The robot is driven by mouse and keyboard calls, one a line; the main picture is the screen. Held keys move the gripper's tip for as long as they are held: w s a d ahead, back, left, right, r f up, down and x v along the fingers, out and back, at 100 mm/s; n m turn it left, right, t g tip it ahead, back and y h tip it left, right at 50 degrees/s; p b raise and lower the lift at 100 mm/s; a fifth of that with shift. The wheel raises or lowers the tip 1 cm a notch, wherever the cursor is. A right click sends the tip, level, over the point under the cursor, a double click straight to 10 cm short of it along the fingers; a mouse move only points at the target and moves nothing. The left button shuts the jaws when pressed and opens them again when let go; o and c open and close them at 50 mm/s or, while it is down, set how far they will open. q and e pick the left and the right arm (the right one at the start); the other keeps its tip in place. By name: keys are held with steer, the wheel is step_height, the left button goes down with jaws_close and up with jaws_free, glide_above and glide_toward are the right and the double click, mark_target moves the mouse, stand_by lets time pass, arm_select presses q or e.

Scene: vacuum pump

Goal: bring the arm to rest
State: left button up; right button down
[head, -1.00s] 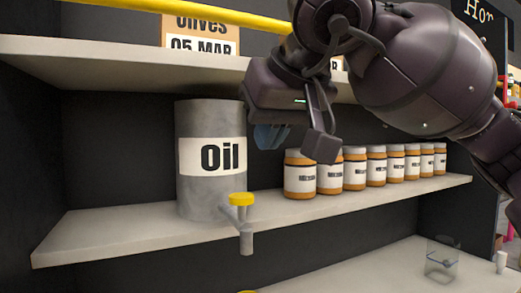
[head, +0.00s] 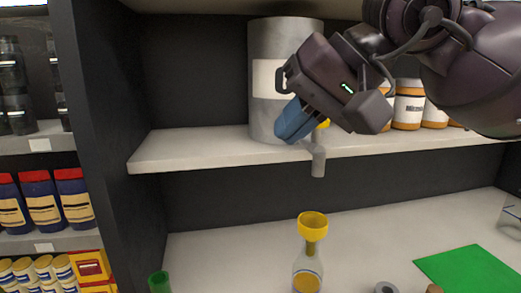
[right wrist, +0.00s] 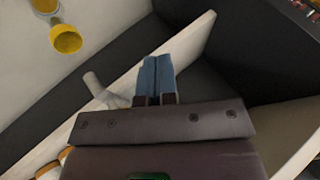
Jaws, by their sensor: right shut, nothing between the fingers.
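My right arm comes in from the upper right of the head view. Its gripper (head: 294,121) is shut and empty, with its blue fingers together in front of the grey oil drum (head: 285,55). The fingers partly hide the drum's yellow tap handle. The tap spout (head: 318,160) hangs at the shelf edge. In the right wrist view the blue fingers (right wrist: 157,78) lie side by side, with the spout (right wrist: 95,85) to their left. My left gripper is not in view.
Below stands a bottle (head: 307,272) with a yellow funnel (head: 312,226) in its neck. A green mat (head: 468,273) lies at the right on the lower surface. Orange-and-white jars (head: 408,105) stand on the shelf (head: 190,148). A dark upright panel (head: 95,110) borders the bay at left.

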steer(key=s+a+f+m+g+y, duration=0.3)
steer(key=s+a+m+g+y, duration=0.15)
steer(key=m+g+y, duration=0.5)
steer(key=w+d+f+m+t+y, duration=0.2)
steer(key=w+d+m+t, duration=0.25)
steer(key=m+t, duration=0.75)
steer(key=w+d+f+m+t+y, duration=0.25)
steer(key=d+m+t, duration=0.25)
steer(key=m+t, duration=0.7)
steer(key=w+d+f+m+t+h, duration=0.1)
steer(key=d+f+m+h, duration=0.5)
steer(key=f+m+h, duration=0.5)
steer(key=w+d+f+m+t+h, duration=0.15)
steer(key=d+f+m+h, duration=0.6)
steer(key=m, duration=0.75)
steer(key=s+d+f+m+g+h, duration=0.25)
steer(key=s+f+m+g, duration=0.2)
steer(key=f, duration=0.25)
steer(key=s+d+f+m+g+h, duration=0.25)
steer(key=s+f+m+g, duration=0.2)
steer(key=f, duration=0.25)
steer(key=s+f+m+g, duration=0.5)
steer(key=s+f+g, duration=0.4)
steer(key=s, duration=0.6)
steer(key=w+f+n+t+y, duration=0.1)
steer(key=w+f+t, duration=0.6)
steer(key=f+t, duration=0.2)
step_height(320, 180, down, 2)
steer(key=shift+f+y, duration=0.15)
steer(key=shift+y, duration=0.2)
